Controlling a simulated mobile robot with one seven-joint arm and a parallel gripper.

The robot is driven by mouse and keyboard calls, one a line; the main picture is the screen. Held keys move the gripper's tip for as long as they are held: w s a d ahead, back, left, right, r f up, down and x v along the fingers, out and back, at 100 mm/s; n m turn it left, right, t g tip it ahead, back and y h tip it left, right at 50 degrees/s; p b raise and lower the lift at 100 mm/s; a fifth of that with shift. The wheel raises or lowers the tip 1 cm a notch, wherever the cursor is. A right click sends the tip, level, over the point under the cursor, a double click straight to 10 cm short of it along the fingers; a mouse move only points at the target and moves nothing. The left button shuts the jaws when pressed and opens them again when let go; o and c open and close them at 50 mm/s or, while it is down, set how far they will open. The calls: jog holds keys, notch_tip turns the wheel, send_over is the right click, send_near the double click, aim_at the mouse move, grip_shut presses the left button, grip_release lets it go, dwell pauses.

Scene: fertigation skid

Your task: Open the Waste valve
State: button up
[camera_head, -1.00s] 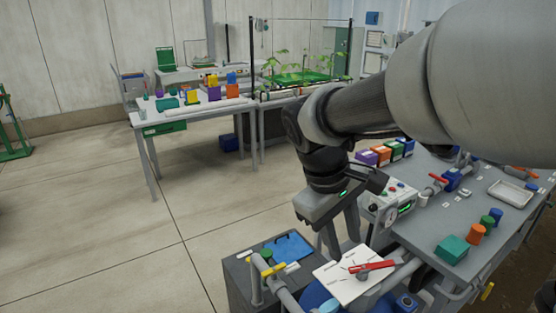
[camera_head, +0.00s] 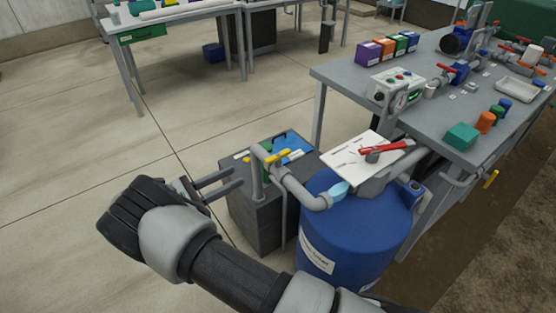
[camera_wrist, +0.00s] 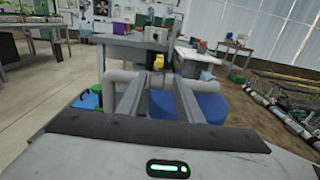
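A valve with a red lever (camera_head: 388,147) sits on the pipe over the blue drum, in front of a white marked plate (camera_head: 352,152). A valve with a yellow handle (camera_head: 277,156) sits on the grey bent pipe (camera_head: 305,195) left of the drum. I cannot read which one is labelled Waste. My gripper (camera_head: 238,177) is open and empty, left of the yellow handle and apart from it, fingers pointing toward the pipe. In the wrist view, a yellow part (camera_wrist: 158,62) shows ahead between the two spread fingers (camera_wrist: 158,85).
The blue drum (camera_head: 345,235) stands below the pipes. A dark grey box (camera_head: 255,215) with a blue tray on top (camera_head: 293,142) stands beside it. A grey bench (camera_head: 440,110) holds a gauge box (camera_head: 397,85) and coloured blocks.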

aim_at(278, 154)
jog(key=x, duration=1.7)
jog(key=shift+w+d, duration=0.1)
grip_shut()
